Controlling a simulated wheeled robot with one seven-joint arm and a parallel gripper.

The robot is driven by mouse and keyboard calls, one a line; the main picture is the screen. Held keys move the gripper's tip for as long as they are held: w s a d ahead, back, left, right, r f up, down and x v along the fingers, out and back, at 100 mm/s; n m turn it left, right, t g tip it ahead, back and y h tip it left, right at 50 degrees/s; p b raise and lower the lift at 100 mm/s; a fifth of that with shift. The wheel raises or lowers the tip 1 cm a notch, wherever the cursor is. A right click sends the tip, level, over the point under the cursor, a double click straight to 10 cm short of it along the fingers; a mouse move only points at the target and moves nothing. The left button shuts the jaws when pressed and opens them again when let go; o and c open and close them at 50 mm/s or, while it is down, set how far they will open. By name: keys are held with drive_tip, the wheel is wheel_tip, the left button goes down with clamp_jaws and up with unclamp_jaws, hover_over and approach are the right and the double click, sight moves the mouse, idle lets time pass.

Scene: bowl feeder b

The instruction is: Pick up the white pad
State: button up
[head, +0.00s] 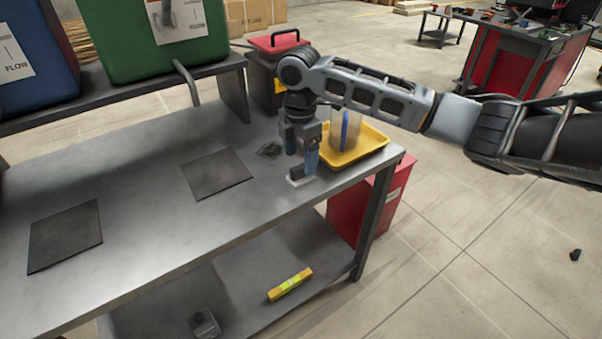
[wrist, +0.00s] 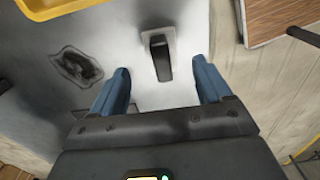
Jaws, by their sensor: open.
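The white pad (head: 296,183) lies near the front right of the metal bench and has a dark grip-like block on top. It also shows in the wrist view (wrist: 158,32), with the dark block running down between my fingers. My gripper (head: 301,158) points down over the pad, with its blue fingers apart. In the wrist view my gripper (wrist: 161,68) is open, one finger on each side of the block, and nothing is held. In the head view the fingers partly hide the pad. I cannot tell whether they touch it.
A yellow tray (head: 370,142) with a clear container (head: 345,128) stands right behind my gripper. A dark ragged patch (head: 270,149) lies to its left. The bench's front edge is close to the pad. Dark mats (head: 217,174) lie farther left, with bare bench between.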

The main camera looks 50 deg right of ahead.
sight(301, 166)
drive_tip(key=shift+s+f, duration=0.15)
drive_tip(key=shift+f, duration=2.2)
drive_tip(key=shift+c, duration=0.4)
drive_tip(key=c, duration=1.1)
